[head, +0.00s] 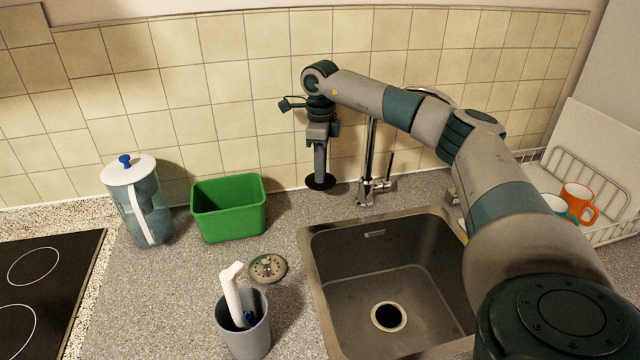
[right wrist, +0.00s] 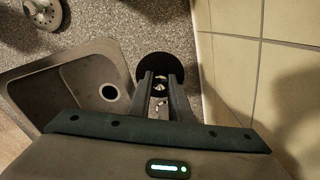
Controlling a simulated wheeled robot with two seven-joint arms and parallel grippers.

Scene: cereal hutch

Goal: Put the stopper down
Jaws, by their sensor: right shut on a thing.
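The stopper is a flat black disc (head: 320,182), at the tips of my right gripper (head: 320,170) in the head view. My right gripper points down, its fingers shut on the stopper, behind the sink's back left corner and close to the tiled wall. In the right wrist view the stopper (right wrist: 167,62) shows past the fingertips (right wrist: 160,82), over the grey counter between sink and wall. I cannot tell whether it touches the counter. The part inside the grip is hidden. My left gripper is not in view.
The steel sink (head: 345,290) with an open drain (head: 388,316) lies in front. The tap (head: 370,185) stands right of the gripper. A green bin (head: 228,212), water jug (head: 140,205), round strainer (head: 267,268) and grey cup (head: 245,335) stand left. A dish rack (head: 610,235) is right.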

